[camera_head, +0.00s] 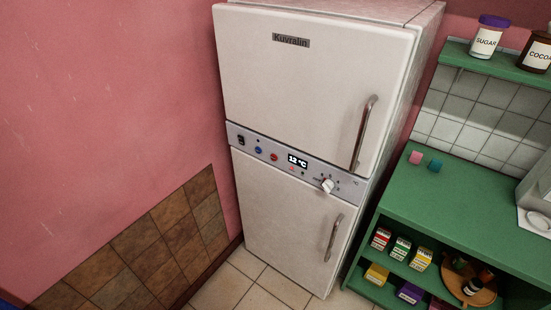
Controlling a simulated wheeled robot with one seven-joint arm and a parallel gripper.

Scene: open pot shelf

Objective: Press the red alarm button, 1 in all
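A white two-door fridge (315,75) stands in the middle of the head view, with a grey control panel (350,187) between its doors. A small round red button (274,157) sits on the left part of the panel. It is just right of a round blue button (258,150) and left of a display (298,160) reading 12 °C. A small red mark shows below the display. A white knob (327,185) is further right, and a dark switch (240,140) is at the left end. Nothing covers the red button. My gripper is not in view.
Upright metal handles (363,133) (333,238) stick out from both doors. A green shelf unit (460,205) with boxes and jars stands close at the right. A pink wall (110,110) is at the left. Tiled floor (245,285) shows in front.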

